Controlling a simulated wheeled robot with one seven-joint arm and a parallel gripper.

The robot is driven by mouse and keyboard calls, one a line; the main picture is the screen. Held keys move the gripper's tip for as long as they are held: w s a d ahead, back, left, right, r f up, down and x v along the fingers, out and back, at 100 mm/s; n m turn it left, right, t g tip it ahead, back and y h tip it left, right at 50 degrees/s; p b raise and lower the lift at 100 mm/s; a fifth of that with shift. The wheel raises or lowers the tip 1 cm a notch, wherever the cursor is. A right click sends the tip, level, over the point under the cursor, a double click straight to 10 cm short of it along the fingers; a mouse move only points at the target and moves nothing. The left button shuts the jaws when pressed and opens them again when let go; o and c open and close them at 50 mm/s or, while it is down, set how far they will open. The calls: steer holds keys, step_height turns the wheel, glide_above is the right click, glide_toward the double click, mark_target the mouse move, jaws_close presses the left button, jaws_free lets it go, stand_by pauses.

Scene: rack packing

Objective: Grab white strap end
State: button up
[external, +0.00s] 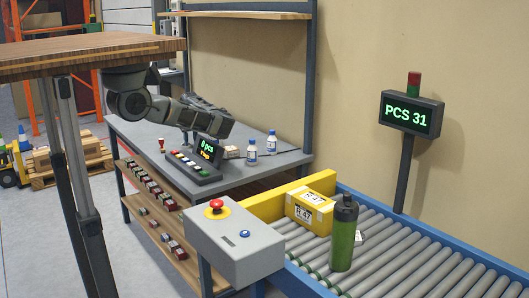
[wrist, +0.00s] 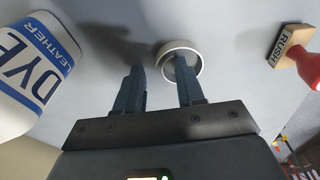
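In the wrist view a small round white ring-like piece (wrist: 196,54) with a grey inside lies on the grey bench top. It may be the white strap end, but I see no strap attached to it. My gripper (wrist: 161,78) is open, its two dark fingers apart with bare bench between them. The right finger's tip overlaps the ring's opening; I cannot tell whether it is inside or above it. The left finger is clear of the ring. In the external view my arm (external: 201,121) reaches over the bench, and the fingertips and the white piece cannot be made out.
A white bottle with a blue "DYE LEATHER" label (wrist: 38,62) is left of the fingers, and a "RUSH" stamp (wrist: 295,45) is at right. On the bench (external: 240,172) are a button panel (external: 192,165) and white bottles (external: 252,153). A roller conveyor (external: 420,265) stands beside it.

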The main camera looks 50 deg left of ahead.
steer(key=shift+f, duration=0.2)
steer(key=shift+c, duration=0.5)
jaws_close()
